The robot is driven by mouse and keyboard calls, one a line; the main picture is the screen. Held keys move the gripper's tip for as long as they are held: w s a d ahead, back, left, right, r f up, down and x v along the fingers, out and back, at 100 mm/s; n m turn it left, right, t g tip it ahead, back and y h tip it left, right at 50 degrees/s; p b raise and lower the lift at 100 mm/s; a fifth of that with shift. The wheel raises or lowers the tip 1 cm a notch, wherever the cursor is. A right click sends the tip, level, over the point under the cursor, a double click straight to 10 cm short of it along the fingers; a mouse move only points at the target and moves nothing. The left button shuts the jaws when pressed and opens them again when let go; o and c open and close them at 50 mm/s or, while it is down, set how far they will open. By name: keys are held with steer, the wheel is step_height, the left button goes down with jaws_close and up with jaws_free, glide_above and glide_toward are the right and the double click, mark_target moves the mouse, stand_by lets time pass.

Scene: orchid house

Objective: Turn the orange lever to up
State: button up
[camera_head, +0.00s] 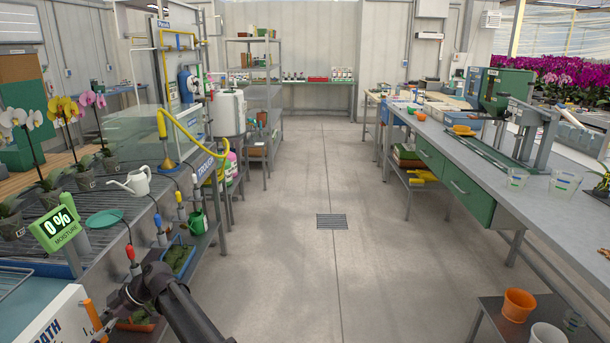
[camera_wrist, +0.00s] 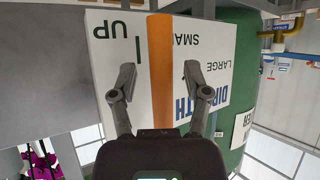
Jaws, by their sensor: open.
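The orange lever (camera_head: 93,318) stands at the right edge of a white panel (camera_head: 62,325) lettered "BATH", at the lower left of the head view. In the wrist view the orange lever (camera_wrist: 160,65) is a straight bar between my two open fingertips, with a gap on each side. The word "UP" is on the white panel (camera_wrist: 112,60) left of the bar; "SMALL" and "LARGE" are to its right, all upside down. My gripper (camera_wrist: 155,80) is open. In the head view my arm reaches toward the lever, and its dark end (camera_head: 120,300) is close beside it.
A blue tray (camera_head: 178,258) and red-topped tool (camera_head: 131,255) are near my arm. The floor (camera_head: 290,260) to the right is clear. A green cylinder (camera_wrist: 225,85) is behind the panel.

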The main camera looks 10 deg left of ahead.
steer(key=w+d+f+m+t+h, duration=0.15)
steer(key=w+d+m, duration=0.25)
steer(key=d, duration=0.8)
steer(key=w+d+f+m+t+h, duration=0.1)
steer(key=w+d+f+m+t, duration=0.25)
steer(key=d, duration=0.85)
steer(key=w+d+f+m+t+h, duration=0.1)
steer(key=w+d+m, duration=0.4)
steer(key=d, duration=0.7)
steer(key=s+d+f+m+t+h, duration=0.1)
steer(key=s+d+f+m+h, duration=0.35)
steer(key=d, duration=1.45)
steer(key=s+d+r+m+h, duration=0.15)
steer(key=d+m, duration=0.65)
steer(key=d, duration=1)
step_height(320, 180, up, 22)
steer(key=p, duration=2.2)
steer(key=shift+d+r+m, duration=0.2)
steer(key=shift+m, duration=0.1)
